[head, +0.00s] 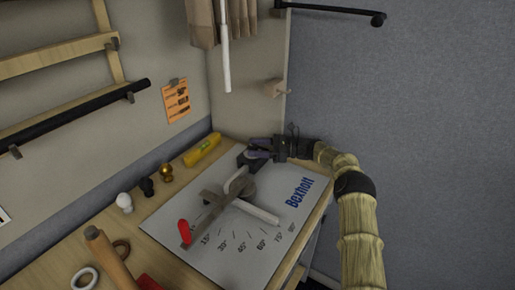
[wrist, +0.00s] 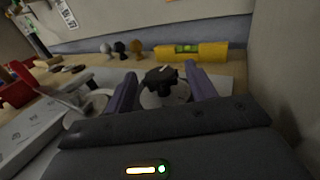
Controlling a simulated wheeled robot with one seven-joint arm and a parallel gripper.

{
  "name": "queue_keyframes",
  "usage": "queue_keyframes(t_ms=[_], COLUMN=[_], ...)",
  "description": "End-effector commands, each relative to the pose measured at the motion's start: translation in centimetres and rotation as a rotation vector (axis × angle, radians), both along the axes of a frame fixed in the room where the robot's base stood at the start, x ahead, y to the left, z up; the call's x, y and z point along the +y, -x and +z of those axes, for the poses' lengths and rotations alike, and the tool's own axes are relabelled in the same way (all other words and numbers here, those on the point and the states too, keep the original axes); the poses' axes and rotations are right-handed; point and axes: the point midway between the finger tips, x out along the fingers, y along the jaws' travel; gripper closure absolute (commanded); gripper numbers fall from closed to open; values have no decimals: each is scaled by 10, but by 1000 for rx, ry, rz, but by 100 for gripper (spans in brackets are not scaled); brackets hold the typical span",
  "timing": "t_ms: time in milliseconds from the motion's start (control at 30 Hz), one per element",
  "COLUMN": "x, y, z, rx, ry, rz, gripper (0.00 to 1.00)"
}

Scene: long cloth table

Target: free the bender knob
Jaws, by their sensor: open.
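The bender (head: 236,188) stands on a white angle board (head: 190,212) marked "Bexholt". It has a grey lever with a red end (head: 184,232), and a white tube lies at it. A black lobed knob (wrist: 162,78) shows in the wrist view between my fingers, near the far end of the bender. My gripper (head: 258,148) reaches in from the right, with its fingers around the knob's sides. It is open; in the wrist view (wrist: 161,74) there seems to be a gap on each side, though contact low down is hidden.
A yellow level (head: 202,149) lies behind the board. White, black and brass knobs (head: 166,173) stand in a row to its left. A wooden roller (head: 108,258), rings and a red object sit at the front left. A wall closes off the back.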

Motion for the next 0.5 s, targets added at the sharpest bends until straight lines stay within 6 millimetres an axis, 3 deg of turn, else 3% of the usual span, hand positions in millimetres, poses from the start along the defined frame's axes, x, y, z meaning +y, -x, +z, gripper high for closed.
queue_keyframes(t_ms=[167,500], x=[0,0], y=[0,0], z=[13,74], rx=[-3,-4], ry=[0,1], rz=[0,-1], gripper=[44,44])
